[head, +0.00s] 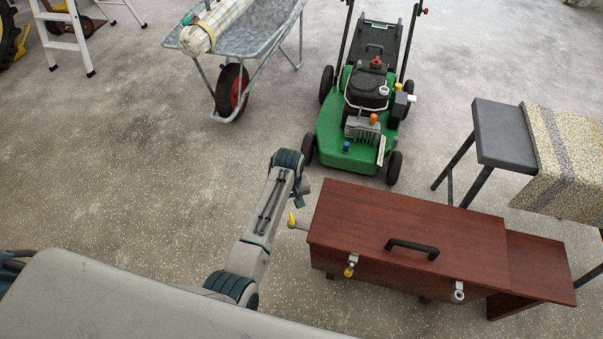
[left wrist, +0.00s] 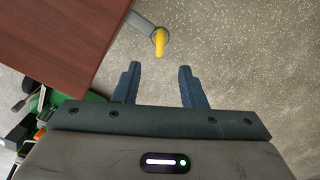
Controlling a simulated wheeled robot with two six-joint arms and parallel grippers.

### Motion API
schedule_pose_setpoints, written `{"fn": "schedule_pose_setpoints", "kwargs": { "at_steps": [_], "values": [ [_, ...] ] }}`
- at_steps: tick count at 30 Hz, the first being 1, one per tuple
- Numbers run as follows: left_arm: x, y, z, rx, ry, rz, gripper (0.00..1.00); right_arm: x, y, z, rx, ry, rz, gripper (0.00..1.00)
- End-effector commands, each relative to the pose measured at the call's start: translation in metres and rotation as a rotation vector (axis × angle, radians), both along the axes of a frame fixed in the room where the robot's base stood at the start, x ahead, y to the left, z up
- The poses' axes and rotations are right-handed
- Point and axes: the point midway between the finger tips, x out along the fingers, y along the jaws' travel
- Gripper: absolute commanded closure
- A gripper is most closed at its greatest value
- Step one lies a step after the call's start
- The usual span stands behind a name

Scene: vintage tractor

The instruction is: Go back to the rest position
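My left arm reaches in from the lower left in the head view. Its left gripper (head: 301,194) is near the left end of a reddish-brown wooden chest (head: 410,222), mostly hidden by the wrist. In the left wrist view the gripper (left wrist: 160,84) has its two blue fingers spread with nothing between them. A grey handle with a yellow tip (left wrist: 160,40) lies beyond the fingers, apart from them. This yellow-tipped handle (head: 293,221) sticks out from the chest's left end in the head view. My right gripper is in neither view.
A green lawn mower (head: 345,145) stands behind the chest. A metal wheelbarrow (head: 250,35) is at the back left, near a white stepladder (head: 66,42). A dark stool (head: 503,130) stands at the right. The speckled floor on the left is clear.

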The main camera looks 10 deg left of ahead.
Motion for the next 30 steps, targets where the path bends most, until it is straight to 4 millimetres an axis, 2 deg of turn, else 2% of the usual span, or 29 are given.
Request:
{"fn": "schedule_pose_setpoints", "kwargs": {
  "at_steps": [5, 8, 11, 14, 18, 21, 24, 30],
  "values": [
    [-0.007, 0.005, 0.0, 0.003, -0.005, -0.005, 0.62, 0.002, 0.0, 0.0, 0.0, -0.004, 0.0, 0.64],
    [-0.028, 0.02, -0.002, 0.011, -0.025, -0.025, 0.62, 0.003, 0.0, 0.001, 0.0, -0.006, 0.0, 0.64],
    [-0.063, 0.043, 0.0, 0.026, -0.059, -0.066, 0.62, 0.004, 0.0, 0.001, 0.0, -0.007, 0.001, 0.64],
    [-0.107, 0.066, 0.01, 0.049, -0.101, -0.129, 0.62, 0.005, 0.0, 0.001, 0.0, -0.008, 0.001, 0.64],
    [-0.166, 0.089, 0.038, 0.085, -0.157, -0.234, 0.62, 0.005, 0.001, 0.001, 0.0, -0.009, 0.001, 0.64],
    [-0.2, 0.098, 0.06, 0.106, -0.19, -0.305, 0.62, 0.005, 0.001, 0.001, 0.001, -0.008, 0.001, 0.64],
    [-0.225, 0.103, 0.078, 0.121, -0.215, -0.362, 0.62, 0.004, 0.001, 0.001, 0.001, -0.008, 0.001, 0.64],
    [-0.261, 0.106, 0.11, 0.143, -0.25, -0.451, 0.62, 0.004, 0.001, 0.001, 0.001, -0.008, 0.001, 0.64]
  ]
}}
